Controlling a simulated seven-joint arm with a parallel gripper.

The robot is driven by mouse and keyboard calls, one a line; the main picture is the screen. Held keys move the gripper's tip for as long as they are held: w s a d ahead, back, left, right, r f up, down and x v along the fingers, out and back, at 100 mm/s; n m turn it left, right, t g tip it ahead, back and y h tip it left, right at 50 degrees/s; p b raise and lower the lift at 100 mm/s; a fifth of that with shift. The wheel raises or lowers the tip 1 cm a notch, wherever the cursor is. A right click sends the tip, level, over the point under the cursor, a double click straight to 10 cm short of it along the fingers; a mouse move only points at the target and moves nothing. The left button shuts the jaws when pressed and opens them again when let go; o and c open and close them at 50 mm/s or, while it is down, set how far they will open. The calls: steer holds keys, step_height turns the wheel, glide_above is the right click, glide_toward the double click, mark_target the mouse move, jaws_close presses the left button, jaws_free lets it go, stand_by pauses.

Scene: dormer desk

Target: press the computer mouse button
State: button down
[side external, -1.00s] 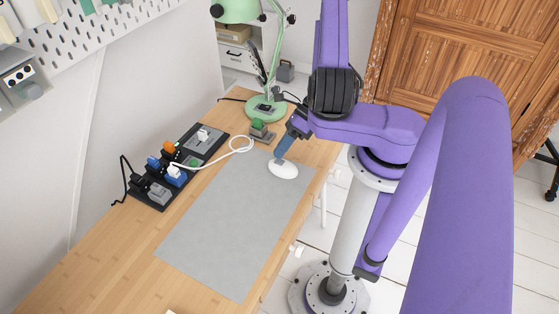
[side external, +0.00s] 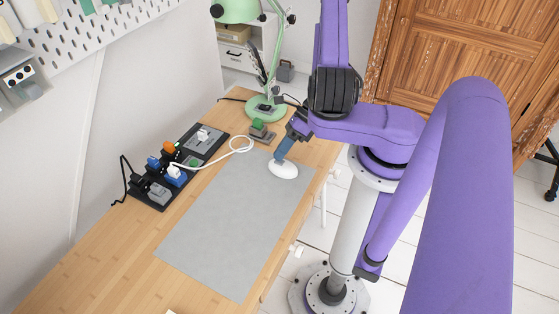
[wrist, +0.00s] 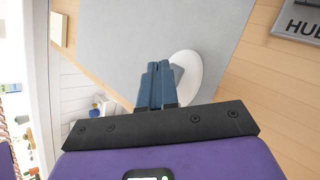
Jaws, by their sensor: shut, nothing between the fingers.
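The white computer mouse (side external: 284,171) lies on the grey desk mat (side external: 225,215), near the mat's far end. It also shows in the wrist view (wrist: 189,84), partly hidden behind my fingers, with a grey patch on its top. My gripper (side external: 278,158) is shut and empty, pointing down at the mouse's far end. Its blue fingers are side by side in the wrist view (wrist: 159,68). The fingertips are at or just above the mouse; I cannot tell whether they touch it.
A black power board (side external: 180,165) with several plugs stands left of the mat, with a white cable (side external: 240,146) running from it. A green lamp (side external: 266,108) and a small green-and-grey block (side external: 262,131) stand beyond the mouse. The mat's near part is clear.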

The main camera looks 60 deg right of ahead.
steer(key=shift+f, duration=0.35)
stand_by(0.7)
steer(key=shift+r, duration=0.8)
steer(key=shift+r, duration=2.5)
